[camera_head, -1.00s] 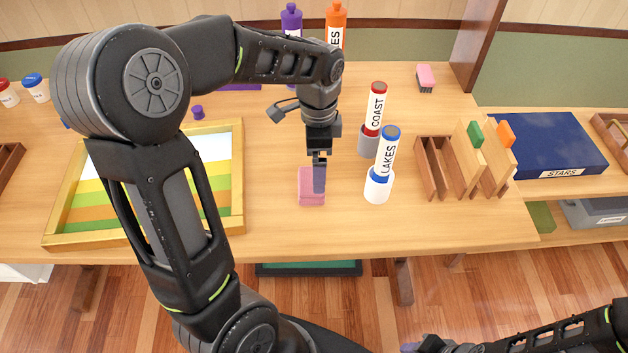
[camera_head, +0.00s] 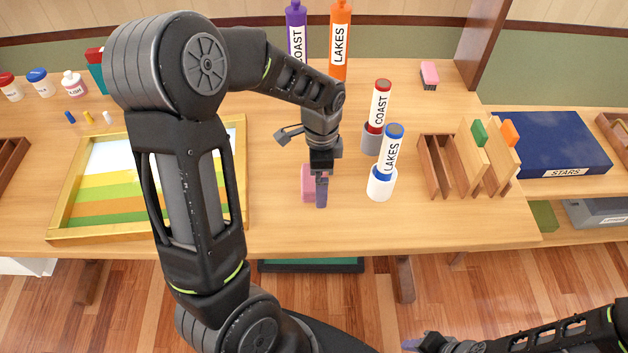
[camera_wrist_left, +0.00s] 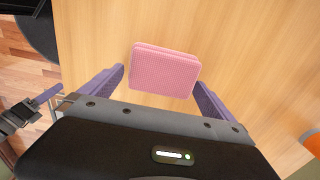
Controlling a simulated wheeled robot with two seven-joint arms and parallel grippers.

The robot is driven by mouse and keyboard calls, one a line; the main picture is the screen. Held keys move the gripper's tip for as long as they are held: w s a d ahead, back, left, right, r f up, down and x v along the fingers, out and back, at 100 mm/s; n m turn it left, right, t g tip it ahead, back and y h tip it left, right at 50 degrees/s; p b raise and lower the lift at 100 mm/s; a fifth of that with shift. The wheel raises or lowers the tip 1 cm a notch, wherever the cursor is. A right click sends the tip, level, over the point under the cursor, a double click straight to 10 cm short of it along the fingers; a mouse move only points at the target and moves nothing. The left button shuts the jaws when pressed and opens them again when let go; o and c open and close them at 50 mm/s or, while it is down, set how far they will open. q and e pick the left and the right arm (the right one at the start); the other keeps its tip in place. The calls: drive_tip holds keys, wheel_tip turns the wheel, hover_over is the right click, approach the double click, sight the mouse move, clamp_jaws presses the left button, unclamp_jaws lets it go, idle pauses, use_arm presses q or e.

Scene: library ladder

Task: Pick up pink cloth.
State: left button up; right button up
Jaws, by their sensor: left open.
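The pink cloth (camera_head: 307,184) is a small folded block lying on the wooden table near its front edge. My left gripper (camera_head: 321,190) points down over it and partly hides it in the head view. In the left wrist view the cloth (camera_wrist_left: 165,70) lies between and slightly ahead of the two purple fingers of my open left gripper (camera_wrist_left: 159,78). No finger is seen pressing on it. Whether the fingertips are at its height is not clear. My right gripper (camera_head: 424,343) is low at the bottom edge, away from the table, and its jaws are unclear.
To the right stand a white holder (camera_head: 380,187) with the blue LAKES tube and a grey holder (camera_head: 371,140) with the red COAST tube. A wooden rack (camera_head: 437,166) is further right. A gold-framed striped picture (camera_head: 240,200) lies left. The table front is clear.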

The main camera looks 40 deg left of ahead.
use_arm(q)
drive_tip(key=shift+f, duration=0.35)
idle(0.3)
drive_tip(key=c, duration=1.3)
wheel_tip(320, 180, up, 10)
drive_tip(key=shift+r, duration=0.1)
idle(0.3)
